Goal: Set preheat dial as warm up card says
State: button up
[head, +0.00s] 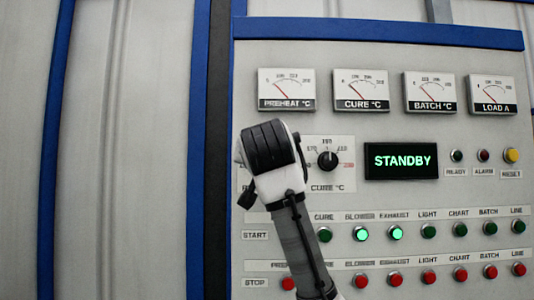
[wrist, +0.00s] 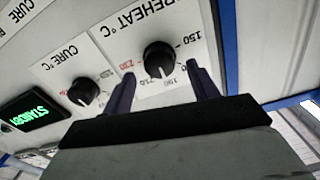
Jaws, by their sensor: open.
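The preheat dial (wrist: 159,60) is a round black knob on a white plate marked PREHEAT °C in the wrist view. Its scale shows 150 at one end and a red 230 at the other. A pale pointer mark on the knob faces the lower part of the scale, seemingly near 190. My gripper (wrist: 161,70) is open, with one dark finger on either side of the knob; contact is not clear. In the head view my gripper (head: 270,146) hides the preheat dial. No warm up card shows in either view.
The cure dial (head: 328,160) sits right of my gripper, beside a display (head: 401,161) reading STANDBY. Gauges (head: 286,90) run above. Green start buttons (head: 397,233) and red stop buttons (head: 397,279) line the panel below. A blue-framed panel edge lies left.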

jog(key=shift+w, duration=0.9)
jog(key=shift+c, duration=0.3)
jog(key=c, duration=0.9)
jog(key=shift+c, duration=0.2)
jog(key=shift+n+p, duration=0.3)
jog(key=n+p, duration=0.3)
jog(key=n, duration=0.6)
jog(key=shift+a+p, duration=0.15)
jog(key=shift+p, duration=0.2)
